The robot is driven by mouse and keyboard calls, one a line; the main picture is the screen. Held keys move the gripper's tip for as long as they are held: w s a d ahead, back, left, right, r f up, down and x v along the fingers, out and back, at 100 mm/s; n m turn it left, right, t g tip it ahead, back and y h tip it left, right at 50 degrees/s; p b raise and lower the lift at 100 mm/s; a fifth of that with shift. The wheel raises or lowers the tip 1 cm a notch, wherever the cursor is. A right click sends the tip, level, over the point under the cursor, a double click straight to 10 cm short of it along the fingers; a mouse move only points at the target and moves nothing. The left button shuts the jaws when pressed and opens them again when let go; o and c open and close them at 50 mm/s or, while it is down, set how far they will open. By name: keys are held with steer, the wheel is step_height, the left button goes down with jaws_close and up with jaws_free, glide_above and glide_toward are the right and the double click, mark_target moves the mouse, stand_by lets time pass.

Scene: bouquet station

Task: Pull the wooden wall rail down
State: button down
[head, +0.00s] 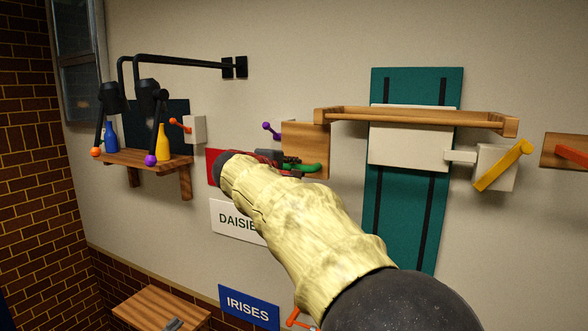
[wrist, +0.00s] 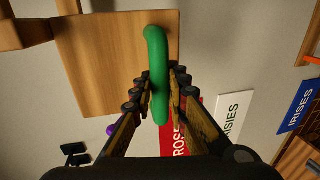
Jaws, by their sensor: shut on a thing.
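The wooden wall rail (head: 420,117) is a long level bar on a cream block (head: 408,150), in front of a teal panel (head: 418,90) with two black vertical tracks. My gripper (head: 288,160) is left of and below the rail's left end, apart from it. It is shut on a green curved handle (head: 305,168) at the lower part of a square wooden board (head: 305,140). In the wrist view the green handle (wrist: 157,50) runs between my fingers, with the board (wrist: 100,60) behind it. My arm hides part of the wall below.
Left is a wooden shelf (head: 150,160) with a blue bottle (head: 111,135) and a yellow bottle (head: 161,143), under black wall arms. Signs for daisies (head: 236,219) and irises (head: 249,306) hang below.

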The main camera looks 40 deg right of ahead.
steer(key=shift+f, duration=0.15)
stand_by(0.5)
step_height(320, 180, down, 39)
steer(key=b, duration=3.5)
steer(key=shift+r, duration=0.2)
steer(key=c, duration=1.8)
jaws_free()
steer(key=shift+o, duration=0.2)
steer(key=v, duration=1.2)
